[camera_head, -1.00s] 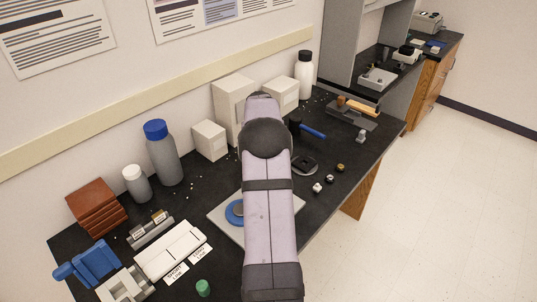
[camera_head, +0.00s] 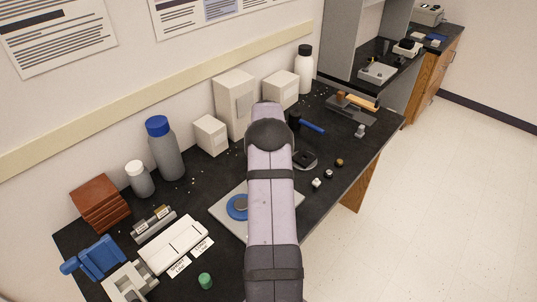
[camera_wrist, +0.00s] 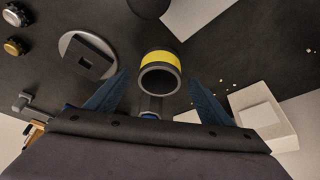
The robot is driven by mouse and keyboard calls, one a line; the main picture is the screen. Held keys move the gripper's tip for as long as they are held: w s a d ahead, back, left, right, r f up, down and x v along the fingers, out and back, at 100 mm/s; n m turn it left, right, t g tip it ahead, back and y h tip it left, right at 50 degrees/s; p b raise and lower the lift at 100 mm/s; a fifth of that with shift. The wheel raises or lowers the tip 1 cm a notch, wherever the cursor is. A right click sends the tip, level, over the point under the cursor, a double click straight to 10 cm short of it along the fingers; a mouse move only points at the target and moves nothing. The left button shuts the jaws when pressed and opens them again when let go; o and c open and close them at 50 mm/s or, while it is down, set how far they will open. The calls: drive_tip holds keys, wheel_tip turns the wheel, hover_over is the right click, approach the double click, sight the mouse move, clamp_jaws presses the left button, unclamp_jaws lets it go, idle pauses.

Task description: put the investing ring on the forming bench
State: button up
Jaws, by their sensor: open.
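The hollow grey cylinder with a yellow band (camera_wrist: 160,80), which looks like the investing ring, stands on the dark bench top in the wrist view. My gripper (camera_wrist: 158,76) is open, with one blue finger on each side of the cylinder and gaps showing. My arm hides the cylinder in the head view. I cannot tell for certain which thing is the forming bench. A pale flat plate (camera_head: 222,212) with a blue disc (camera_head: 236,207) lies left of my arm. A round grey base with a square black block (camera_wrist: 88,57) lies left of the cylinder in the wrist view.
White boxes (camera_head: 234,103) and bottles (camera_head: 165,150) line the wall. Small metal pieces (camera_head: 329,173) lie right of the round base. A blue-handled item (camera_head: 311,127) and a wooden-handled tool (camera_head: 362,102) lie farther back. The bench's right front strip is mostly clear.

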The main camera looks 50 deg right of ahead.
drive_tip(key=shift+x, duration=1.3)
drive_tip(key=shift+c, duration=0.6)
drive_tip(key=c, duration=1.2)
drive_tip(key=shift+r, duration=0.1)
